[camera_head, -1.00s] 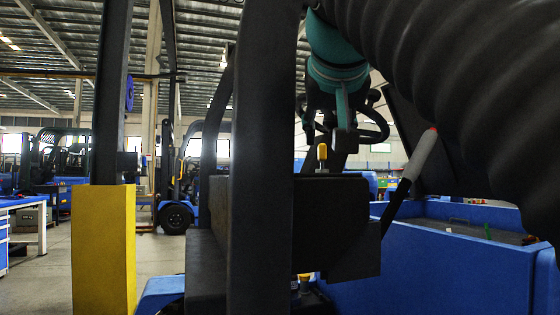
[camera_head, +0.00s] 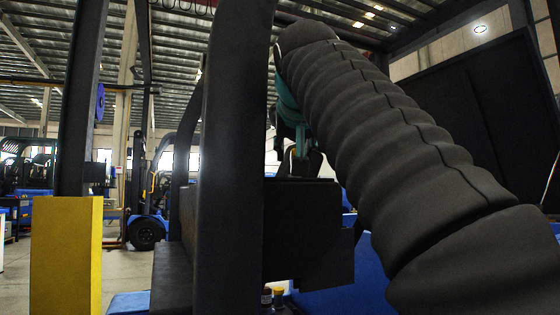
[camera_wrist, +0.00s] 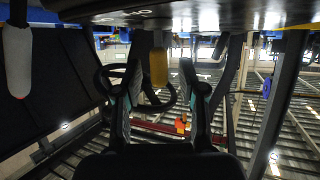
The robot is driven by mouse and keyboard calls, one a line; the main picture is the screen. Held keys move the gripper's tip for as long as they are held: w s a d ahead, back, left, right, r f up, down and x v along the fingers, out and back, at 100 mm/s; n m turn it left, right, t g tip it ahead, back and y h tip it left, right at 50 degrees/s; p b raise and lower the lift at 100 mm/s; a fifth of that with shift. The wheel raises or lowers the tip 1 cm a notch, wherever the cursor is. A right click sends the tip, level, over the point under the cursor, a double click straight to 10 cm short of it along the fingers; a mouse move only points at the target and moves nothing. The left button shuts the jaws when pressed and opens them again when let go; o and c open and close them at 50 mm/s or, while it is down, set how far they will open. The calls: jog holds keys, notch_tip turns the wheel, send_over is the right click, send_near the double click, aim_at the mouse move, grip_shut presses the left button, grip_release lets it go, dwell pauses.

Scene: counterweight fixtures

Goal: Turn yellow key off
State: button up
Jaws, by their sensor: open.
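The yellow key (camera_wrist: 158,66) shows in the wrist view as a small yellow knob by the dark panel that fills the top of that picture. My gripper (camera_wrist: 160,82) is open, with one finger on each side of the knob. I cannot tell whether either finger touches it. In the head view my arm and the dark post hide the knob and the fingertips; only a teal part of my wrist shows behind the arm.
A black box (camera_head: 308,235) stands behind a thick dark post (camera_head: 232,150). A steering wheel (camera_wrist: 104,80) and a grey lever with a red tip (camera_wrist: 18,60) show in the wrist view. A yellow block (camera_head: 66,255) stands at left; open floor lies beyond.

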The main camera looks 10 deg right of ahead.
jog(key=shift+x, duration=1.45)
grip_shut()
jog(key=shift+n+y, duration=0.3)
jog(key=shift+y, duration=0.1)
jog(key=shift+n+y+p, duration=0.3)
jog(key=shift+a+n+y+p, duration=0.2)
jog(key=shift+n+y+p, duration=0.2)
jog(key=shift+n+y, duration=0.55)
jog(key=shift+a+n+y+p, duration=0.2)
jog(key=shift+n+y+p, duration=0.15)
jog(key=shift+n+y, duration=0.55)
